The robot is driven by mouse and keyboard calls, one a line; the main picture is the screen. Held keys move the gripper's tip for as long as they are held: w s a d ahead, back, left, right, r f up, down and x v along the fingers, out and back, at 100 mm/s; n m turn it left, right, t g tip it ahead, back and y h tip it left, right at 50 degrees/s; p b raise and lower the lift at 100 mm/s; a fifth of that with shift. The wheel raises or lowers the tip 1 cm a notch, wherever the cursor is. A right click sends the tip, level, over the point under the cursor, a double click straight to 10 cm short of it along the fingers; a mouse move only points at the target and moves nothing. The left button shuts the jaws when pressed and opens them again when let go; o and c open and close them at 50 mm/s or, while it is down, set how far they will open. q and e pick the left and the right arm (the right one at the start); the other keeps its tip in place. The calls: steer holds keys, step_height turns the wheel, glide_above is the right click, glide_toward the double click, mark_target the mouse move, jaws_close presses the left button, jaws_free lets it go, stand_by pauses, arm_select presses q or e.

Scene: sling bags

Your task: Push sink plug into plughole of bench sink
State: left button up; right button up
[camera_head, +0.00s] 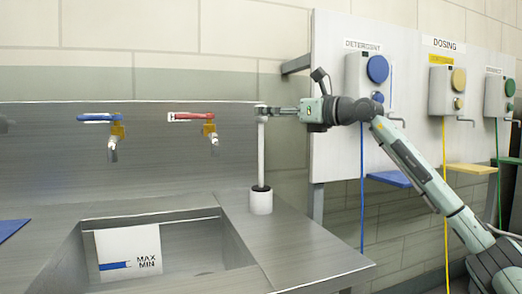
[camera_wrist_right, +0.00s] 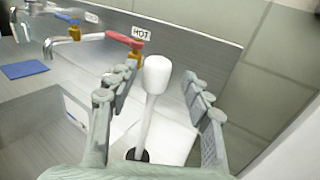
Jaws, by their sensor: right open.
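The bench sink (camera_head: 190,238) is sunk into the steel bench at lower left; its floor is mostly cut off, and I cannot make out the plughole. No plug can be clearly told apart in the basin. A white rod (camera_head: 261,155) stands upright in a white cup (camera_head: 261,201) on the bench, right of the basin. My right gripper (camera_head: 262,111) is at the rod's top. In the right wrist view, the rod's white knob (camera_wrist_right: 157,75) lies between the open fingers of my right gripper (camera_wrist_right: 152,95), with a gap on both sides. My left gripper is not in view.
A blue-handled tap (camera_head: 112,135) and a red-handled hot tap (camera_head: 210,135) project from the splashback. A MAX/MIN label (camera_head: 128,255) is on the basin wall. A blue cloth or mat (camera_head: 10,229) lies at left. Dosing dispensers (camera_head: 447,90) hang on a panel at right.

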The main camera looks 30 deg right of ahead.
mark_target(261, 123)
steer(key=x, duration=0.3)
steer(key=shift+s+a+r+p, duration=0.1)
steer(key=shift+a+p, duration=0.1)
steer(key=shift+p, duration=0.15)
steer(key=shift+w, duration=0.3)
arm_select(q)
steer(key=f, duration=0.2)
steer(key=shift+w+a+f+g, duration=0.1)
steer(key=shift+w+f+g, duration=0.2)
arm_select(e)
jaws_close()
